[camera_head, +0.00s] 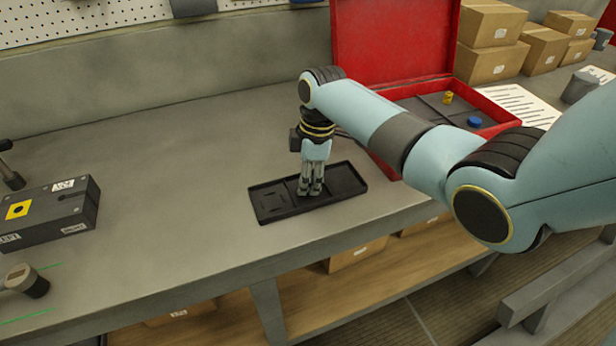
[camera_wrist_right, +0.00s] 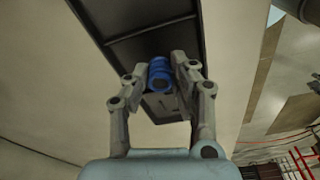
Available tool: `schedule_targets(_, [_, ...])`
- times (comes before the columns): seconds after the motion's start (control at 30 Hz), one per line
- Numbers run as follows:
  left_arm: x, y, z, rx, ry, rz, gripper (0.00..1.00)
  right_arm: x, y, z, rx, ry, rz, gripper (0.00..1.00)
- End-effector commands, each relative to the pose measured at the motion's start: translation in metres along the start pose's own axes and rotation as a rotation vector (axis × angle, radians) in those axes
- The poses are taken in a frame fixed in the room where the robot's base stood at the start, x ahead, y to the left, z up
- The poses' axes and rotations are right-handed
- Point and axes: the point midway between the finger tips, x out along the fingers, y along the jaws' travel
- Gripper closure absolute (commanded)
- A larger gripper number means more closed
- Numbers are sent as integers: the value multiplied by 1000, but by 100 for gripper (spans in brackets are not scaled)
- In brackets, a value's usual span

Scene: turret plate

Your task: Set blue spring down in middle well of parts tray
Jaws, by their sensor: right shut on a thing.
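The black parts tray (camera_head: 270,208) lies on the grey bench, and part of it shows in the right wrist view (camera_wrist_right: 113,20). My right gripper (camera_head: 311,190) points down over the middle of the tray. In the right wrist view the right gripper (camera_wrist_right: 172,75) is shut on the blue spring (camera_wrist_right: 159,72). The spring is between the fingertips and over the tray; I cannot tell whether it touches the tray floor. In the head view the fingers hide the spring. My left gripper is not in view.
An open red case (camera_head: 390,40) stands behind right, with a yellow part (camera_head: 447,97) and a blue part (camera_head: 474,121) inside. A dark block fixture (camera_head: 45,215) and a small cylinder (camera_head: 27,280) are at left. The bench between is clear.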

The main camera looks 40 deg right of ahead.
Motion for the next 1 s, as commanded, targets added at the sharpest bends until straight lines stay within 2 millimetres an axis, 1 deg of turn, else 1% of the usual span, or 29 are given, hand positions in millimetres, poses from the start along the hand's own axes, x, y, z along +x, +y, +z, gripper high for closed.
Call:
schedule_targets(0.47, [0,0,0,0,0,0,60,0,0,0,0,0,0,99])
schedule_targets(1.0, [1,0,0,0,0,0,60,6,0,1,0,0,-1,99])
